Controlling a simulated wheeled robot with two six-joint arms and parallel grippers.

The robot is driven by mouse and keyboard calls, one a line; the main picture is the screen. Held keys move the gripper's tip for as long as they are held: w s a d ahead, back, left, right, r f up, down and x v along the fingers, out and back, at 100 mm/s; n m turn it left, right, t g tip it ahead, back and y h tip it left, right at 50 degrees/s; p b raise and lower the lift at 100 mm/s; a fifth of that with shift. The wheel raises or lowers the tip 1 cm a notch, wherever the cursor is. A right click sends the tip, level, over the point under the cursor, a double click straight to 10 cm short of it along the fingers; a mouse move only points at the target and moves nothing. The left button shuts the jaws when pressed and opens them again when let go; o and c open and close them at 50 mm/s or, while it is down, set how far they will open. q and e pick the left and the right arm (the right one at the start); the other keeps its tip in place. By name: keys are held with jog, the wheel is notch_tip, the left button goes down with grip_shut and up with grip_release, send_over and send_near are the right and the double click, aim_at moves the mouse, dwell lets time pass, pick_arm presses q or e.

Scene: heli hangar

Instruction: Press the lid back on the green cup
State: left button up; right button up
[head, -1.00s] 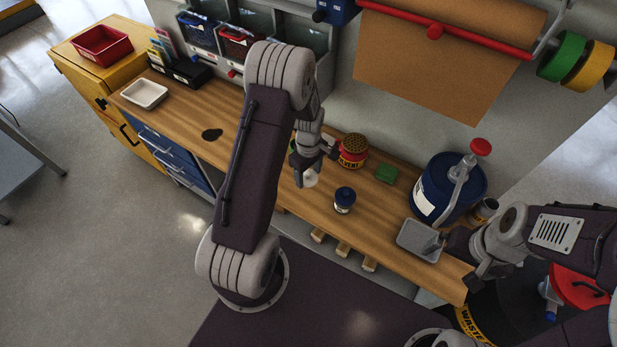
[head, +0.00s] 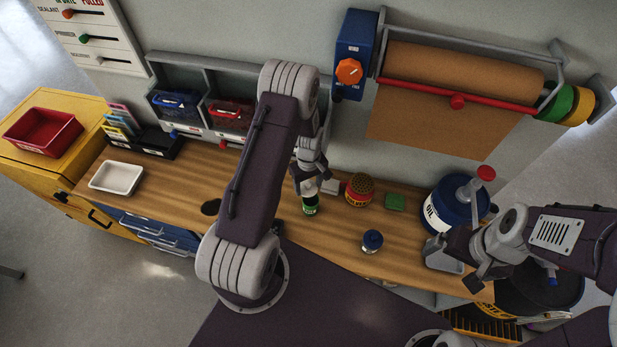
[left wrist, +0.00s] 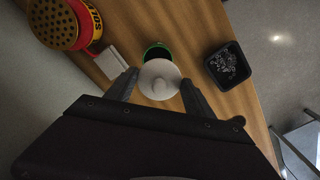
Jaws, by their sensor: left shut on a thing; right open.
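The green cup (head: 310,209) stands on the wooden bench below my left gripper (head: 309,187) in the head view. In the left wrist view the cup's green rim and dark opening (left wrist: 157,49) show past the lid. My left gripper (left wrist: 158,84) is shut on the round white lid (left wrist: 159,80), which has a small knob. The lid overlaps part of the cup in that view and sits off its centre; I cannot tell whether they touch.
A red-and-yellow tin (head: 359,189), a green block (head: 395,202) and a blue-lidded jar (head: 372,241) stand right of the cup. A blue oil drum (head: 456,205) is further right. In the wrist view, a black box (left wrist: 228,66) of small bits sits near the cup. A white tray (head: 117,178) is at left.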

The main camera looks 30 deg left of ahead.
aim_at(312, 191)
pick_arm(q)
jog(key=shift+s+d+r, duration=0.15)
jog(key=shift+d+r, duration=0.05)
jog(key=shift+r, duration=0.25)
jog(key=shift+d, duration=1)
jog(key=f, duration=0.1)
jog(key=a+f+b, duration=0.1)
jog(key=f+b, duration=0.1)
jog(key=shift+a, duration=0.25)
jog(key=f+b, duration=0.1)
jog(key=d+f+b, duration=0.1)
jog(key=f, duration=0.1)
jog(key=shift+f+b, duration=0.1)
jog(key=shift+b, duration=0.3)
jog(key=shift+a, duration=0.3)
pick_arm(e)
jog(key=f, duration=0.1)
jog(key=d+f, duration=0.1)
jog(key=f, duration=0.2)
jog(key=shift+w+d+f, duration=0.1)
jog(key=shift+d+f, duration=0.05)
jog(key=shift+d, duration=0.1)
pick_arm(q)
jog(key=shift+d, duration=0.15)
pick_arm(e)
jog(key=shift+d, duration=0.2)
jog(key=shift+a+f, duration=0.1)
jog(key=shift+a, duration=0.05)
